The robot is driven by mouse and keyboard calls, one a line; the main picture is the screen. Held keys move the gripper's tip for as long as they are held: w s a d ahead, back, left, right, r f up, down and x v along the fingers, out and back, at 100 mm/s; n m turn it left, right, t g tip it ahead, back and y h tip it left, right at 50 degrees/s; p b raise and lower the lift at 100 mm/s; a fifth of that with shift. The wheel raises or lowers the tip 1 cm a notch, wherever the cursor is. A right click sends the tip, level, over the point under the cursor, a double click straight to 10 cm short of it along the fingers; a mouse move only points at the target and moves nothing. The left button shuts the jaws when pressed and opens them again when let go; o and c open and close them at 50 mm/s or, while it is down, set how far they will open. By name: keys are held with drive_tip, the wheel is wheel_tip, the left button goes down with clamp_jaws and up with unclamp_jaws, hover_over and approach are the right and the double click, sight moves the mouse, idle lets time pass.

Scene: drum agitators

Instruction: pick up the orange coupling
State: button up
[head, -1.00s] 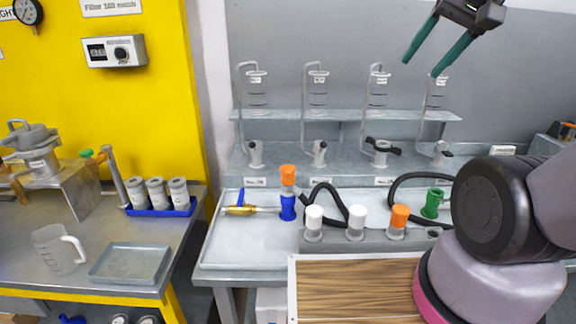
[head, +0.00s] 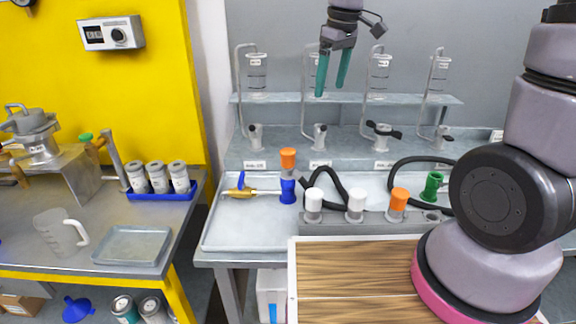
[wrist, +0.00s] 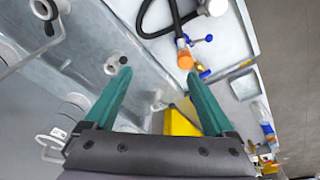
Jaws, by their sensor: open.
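An orange-topped piece (head: 288,158) stands in line above a blue coupling (head: 288,190) on the grey tray in the head view; I cannot tell whether they are joined. In the wrist view, an orange piece (wrist: 185,60) lies just beyond the right finger's tip, beside a blue part. Another orange-topped piece (head: 398,199) stands upright at the right of the rack. My gripper (head: 329,90) is open and empty, fingers pointing down, above the tray's back area in front of the shelf. Its two green fingers also show apart in the wrist view (wrist: 159,73).
The grey rack (head: 372,216) holds two white-topped pieces. A yellow valve with a blue handle (head: 240,187) lies left on the tray (head: 245,232). A black hose (head: 335,178) runs behind the rack. Glass cylinders on the shelf (head: 285,98) stand close to my gripper.

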sight(288, 150)
drive_tip(key=a+f+n, duration=0.2)
drive_tip(key=a+f, duration=0.1)
drive_tip(key=a+f+n+g, duration=0.1)
drive_tip(key=a+f+n, duration=0.1)
drive_tip(key=a+f, duration=0.1)
drive_tip(key=w+a+f+n+g+h, duration=0.1)
drive_tip(key=a+f+n, duration=0.1)
drive_tip(key=a+f, duration=0.1)
drive_tip(key=shift+a+f, duration=0.1)
drive_tip(key=shift+f, duration=0.6)
wheel_tip(288, 150, down, 5)
drive_tip(key=shift+a+r, duration=0.1)
drive_tip(key=shift+a, duration=0.05)
drive_tip(key=shift+a+f, duration=0.15)
drive_tip(key=shift+f, duration=1.35)
drive_tip(key=shift+a+f, duration=0.1)
drive_tip(key=shift+f, duration=1.4)
clamp_jaws()
